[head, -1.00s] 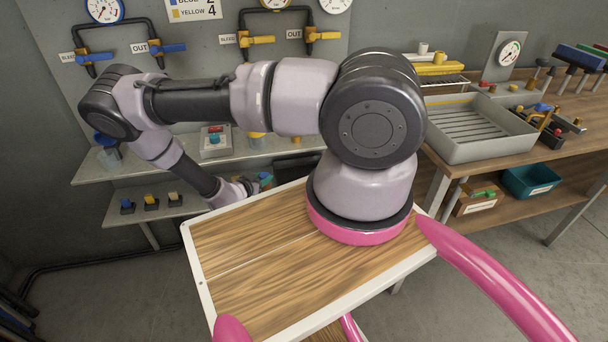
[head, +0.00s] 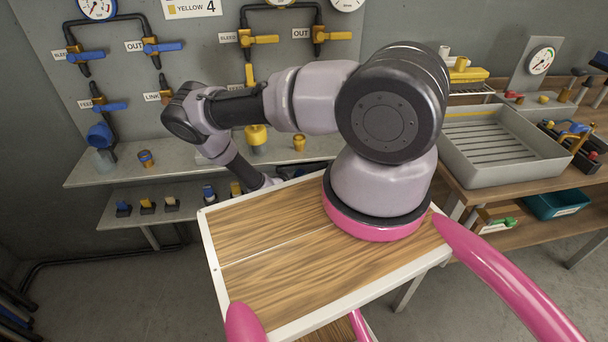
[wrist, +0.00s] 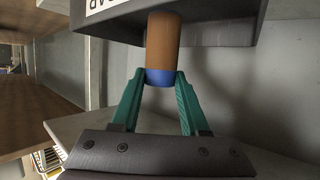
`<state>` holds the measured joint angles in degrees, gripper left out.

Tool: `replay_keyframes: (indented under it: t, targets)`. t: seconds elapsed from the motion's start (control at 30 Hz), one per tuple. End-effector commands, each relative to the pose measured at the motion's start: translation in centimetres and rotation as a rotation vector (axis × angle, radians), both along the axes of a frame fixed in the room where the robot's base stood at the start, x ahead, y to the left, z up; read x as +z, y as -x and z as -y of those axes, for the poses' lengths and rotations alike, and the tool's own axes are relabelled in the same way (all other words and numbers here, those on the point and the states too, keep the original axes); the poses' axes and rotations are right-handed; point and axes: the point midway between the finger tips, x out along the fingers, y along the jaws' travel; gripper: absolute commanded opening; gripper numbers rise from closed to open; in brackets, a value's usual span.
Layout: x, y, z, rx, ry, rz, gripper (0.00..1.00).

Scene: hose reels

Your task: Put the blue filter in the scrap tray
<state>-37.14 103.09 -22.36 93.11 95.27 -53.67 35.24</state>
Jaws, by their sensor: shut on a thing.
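My gripper (wrist: 160,78) is shut on an orange-brown cylinder with a blue end band, the blue filter (wrist: 163,42), in the wrist view. Its teal fingers hold the blue end. The filter's other end overlaps a dark box (wrist: 222,27) with a white label cut off by the frame; I cannot tell whether they touch. In the head view my gripper and the held filter are hidden behind the wooden top. A dark tray-like shape (head: 301,168) shows just past that top. I cannot tell which container is the scrap tray.
A similar orange-brown piece with blue (head: 145,159) stands on the upper shelf (head: 100,172). Small blue, yellow and tan pieces (head: 147,206) sit on the lower shelf. A large grey ribbed tray (head: 462,171) and a teal bin (head: 556,205) are at the right bench.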

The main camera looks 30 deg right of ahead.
Motion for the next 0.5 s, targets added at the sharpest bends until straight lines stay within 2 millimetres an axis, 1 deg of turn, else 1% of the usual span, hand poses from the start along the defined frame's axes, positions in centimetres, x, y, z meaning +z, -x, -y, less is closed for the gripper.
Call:
replay_keyframes:
  t: [0.03,0.17,0.3,0.4,0.5]
  targets:
    - [-0.3,-0.3,0.5,-0.001,0.0,0.001,0.0]
    - [-0.7,-0.8,1.2,-0.002,0.0,0.002,0.0]
    - [-1.6,-1.8,2.6,-0.001,0.0,0.0,0.0]
    - [-2.6,-2.4,3.3,-0.001,-0.001,0.001,0.0]
    - [-3.0,-2.7,3.5,0.001,-0.001,0.001,0.0]
